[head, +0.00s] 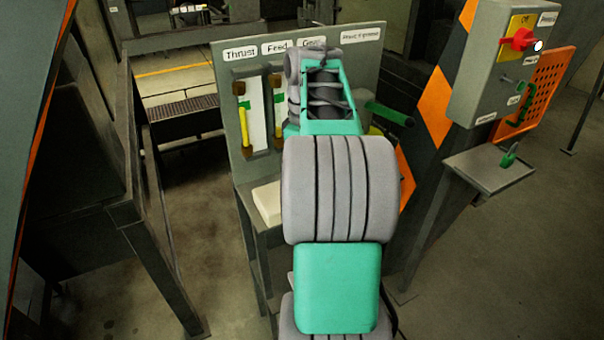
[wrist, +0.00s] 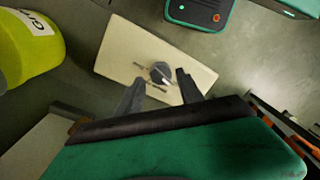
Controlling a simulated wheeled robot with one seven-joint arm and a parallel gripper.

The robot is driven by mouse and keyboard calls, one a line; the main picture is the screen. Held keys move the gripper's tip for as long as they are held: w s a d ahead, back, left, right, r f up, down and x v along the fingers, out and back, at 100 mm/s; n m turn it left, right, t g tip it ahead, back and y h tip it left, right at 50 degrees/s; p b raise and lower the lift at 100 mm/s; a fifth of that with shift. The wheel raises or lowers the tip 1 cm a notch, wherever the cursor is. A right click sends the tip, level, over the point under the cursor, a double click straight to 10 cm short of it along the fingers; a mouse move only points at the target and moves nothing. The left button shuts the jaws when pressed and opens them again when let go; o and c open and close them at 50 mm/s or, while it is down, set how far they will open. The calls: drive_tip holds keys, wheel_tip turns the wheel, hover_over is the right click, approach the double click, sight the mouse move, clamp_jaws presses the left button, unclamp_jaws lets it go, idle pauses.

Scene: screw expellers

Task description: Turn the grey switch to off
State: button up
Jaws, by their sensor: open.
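The grey switch (wrist: 160,73) is a round knob with a pale mark, in the middle of a cream plate (wrist: 118,48). Dark markings too small to read lie on either side of it. My gripper (wrist: 160,76) is open, with one dark finger on each side of the switch in the wrist view. I cannot tell whether the fingers touch the knob or stand above it. In the head view my arm hides the gripper and the switch. A cream block (head: 267,203) shows partly at the arm's left, likely the same plate.
A yellow-green cylinder (wrist: 28,50) and a green device with a red button (wrist: 200,12) flank the plate. In the head view, a panel with yellow gauges (head: 245,125) stands behind my arm. A grey control box with a red knob (head: 518,40) stands at right, above a small shelf (head: 480,170).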

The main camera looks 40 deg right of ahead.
wheel_tip(320, 180, up, 5)
drive_tip(key=p, duration=0.2)
drive_tip(key=shift+d+p, duration=0.15)
drive_tip(key=shift+p, duration=0.15)
drive_tip(key=shift+f, duration=0.1)
drive_tip(key=w+a+f+m+t, duration=0.1)
drive_tip(key=w+a, duration=0.1)
drive_tip(key=a, duration=1)
drive_tip(key=s+a+f+m+t, duration=0.1)
drive_tip(key=s+a+f, duration=0.3)
drive_tip(key=a, duration=0.4)
drive_tip(key=s+a+f+m+t, duration=0.1)
drive_tip(key=s+a+f+m, duration=0.2)
drive_tip(key=a, duration=0.5)
drive_tip(key=shift+s+a+f+t+h, duration=0.35)
drive_tip(key=shift+f+t+h, duration=0.05)
drive_tip(key=shift+f, duration=0.5)
